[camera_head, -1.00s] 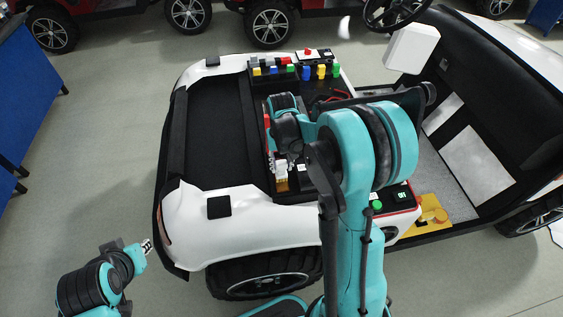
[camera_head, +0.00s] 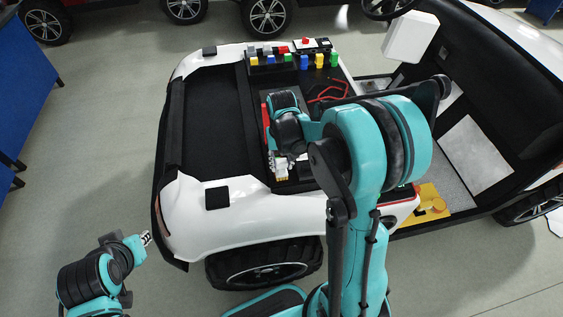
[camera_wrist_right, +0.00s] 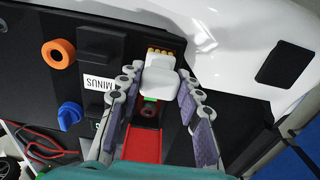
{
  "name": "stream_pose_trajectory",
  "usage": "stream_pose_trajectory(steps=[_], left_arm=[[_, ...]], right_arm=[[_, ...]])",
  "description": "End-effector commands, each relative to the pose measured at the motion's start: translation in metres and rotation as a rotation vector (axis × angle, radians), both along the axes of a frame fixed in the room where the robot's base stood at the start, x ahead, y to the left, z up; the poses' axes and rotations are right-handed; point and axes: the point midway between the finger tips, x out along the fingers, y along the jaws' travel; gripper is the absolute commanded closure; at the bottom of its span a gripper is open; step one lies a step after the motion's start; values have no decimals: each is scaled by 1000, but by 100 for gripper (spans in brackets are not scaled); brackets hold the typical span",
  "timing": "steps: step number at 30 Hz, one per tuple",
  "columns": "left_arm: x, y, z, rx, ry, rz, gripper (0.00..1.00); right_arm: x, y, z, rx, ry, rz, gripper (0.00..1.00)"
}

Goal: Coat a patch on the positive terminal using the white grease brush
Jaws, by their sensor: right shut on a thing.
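The white grease brush (camera_wrist_right: 168,80), with gold bristles at its far end, lies between the fingers of my right gripper (camera_wrist_right: 160,98) in the right wrist view. The right gripper is shut on it. In the head view the right gripper (camera_head: 281,163) hangs over the battery bay, bristles toward the near white fender. A red strip (camera_wrist_right: 144,145) with a green piece lies beneath the gripper. A MINUS label (camera_wrist_right: 99,84) is on the dark panel to the left. I cannot tell which part is the positive terminal.
An orange ring (camera_wrist_right: 58,53) and a blue knob (camera_wrist_right: 70,115) stand on the panel. Red cables (camera_head: 328,92) and several coloured blocks (camera_head: 318,60) are beyond the gripper. The white fender (camera_head: 222,220) is close by.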

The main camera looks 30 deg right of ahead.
Motion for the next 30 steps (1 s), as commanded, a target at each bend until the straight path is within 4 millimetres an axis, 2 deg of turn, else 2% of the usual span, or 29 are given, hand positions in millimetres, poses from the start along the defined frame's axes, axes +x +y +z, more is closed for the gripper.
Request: stream_pose_trajectory(steps=[17, 30], left_arm=[[0, 0, -5, 0, 0, 0, 81], [0, 0, -6, 0, 0, 0, 81]], right_arm=[[0, 0, -6, 0, 0, 0, 94], [17, -5, -4, 0, 0, 0, 94]])
